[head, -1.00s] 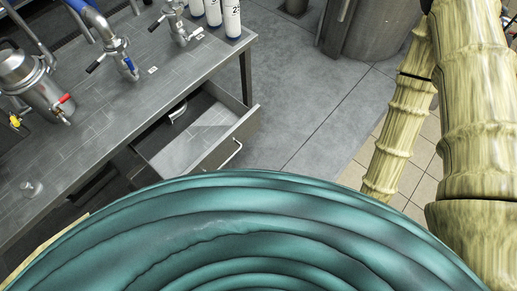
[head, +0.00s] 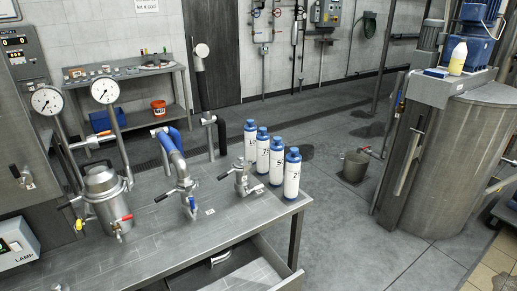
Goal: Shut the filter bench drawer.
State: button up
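A curved metal piece (head: 221,257) shows inside the drawer at the back. The drawer's front panel (head: 293,282) is only partly in the picture, and its handle is out of view. My gripper is not in view.
Several white bottles with blue caps (head: 277,161) stand at the bench's right end. Filter housing (head: 106,198) and pipework stand on the bench. A large steel mixer (head: 450,160) and a bucket (head: 354,166) are to the right. Grey floor (head: 350,235) between them is clear.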

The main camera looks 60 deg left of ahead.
aim_at(253, 264)
jog(key=k, duration=1.2)
jog(key=u, duration=1.3)
jog(key=i, duration=0.5)
jog(key=z, duration=0.05)
